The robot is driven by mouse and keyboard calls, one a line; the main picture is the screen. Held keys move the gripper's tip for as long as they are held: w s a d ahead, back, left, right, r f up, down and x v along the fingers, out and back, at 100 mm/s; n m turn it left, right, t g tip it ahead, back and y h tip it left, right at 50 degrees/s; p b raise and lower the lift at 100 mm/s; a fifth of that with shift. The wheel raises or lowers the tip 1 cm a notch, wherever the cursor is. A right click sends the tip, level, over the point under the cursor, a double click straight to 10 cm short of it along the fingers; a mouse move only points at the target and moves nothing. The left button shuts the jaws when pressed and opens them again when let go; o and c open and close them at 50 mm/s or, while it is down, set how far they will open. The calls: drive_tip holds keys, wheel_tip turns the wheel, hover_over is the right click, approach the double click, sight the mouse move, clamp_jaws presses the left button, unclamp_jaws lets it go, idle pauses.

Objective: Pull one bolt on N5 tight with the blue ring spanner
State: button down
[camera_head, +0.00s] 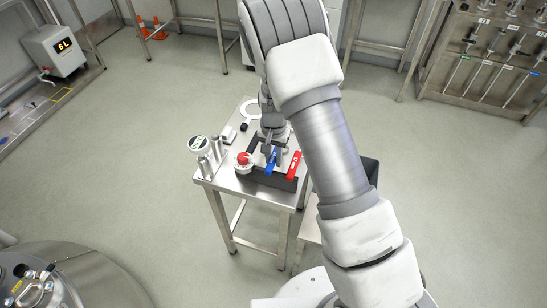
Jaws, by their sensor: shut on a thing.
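My gripper (267,147) is over the small steel table in the middle of the view, shut on the blue ring spanner (272,160). The blue spanner stands upright in or just over a dark holder, its lettered blue part facing me. I cannot tell whether it is clear of the holder, and its ring end is hidden. At the lower left is a steel vessel (100,276) with fittings on its lid. No N5 mark or bolt can be made out there.
The steel table (220,187) also bears a red spanner (293,166) right beside the blue one, a red-and-white round part (243,160), steel cylinders (206,166), a round green-and-white gauge (198,144) and a white ring (250,110). A rack (490,60) stands upper right. Open floor lies left.

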idle(0.4)
wheel_tip(320, 180, up, 7)
drive_tip(key=p, duration=0.4)
drive_tip(key=shift+p, duration=0.3)
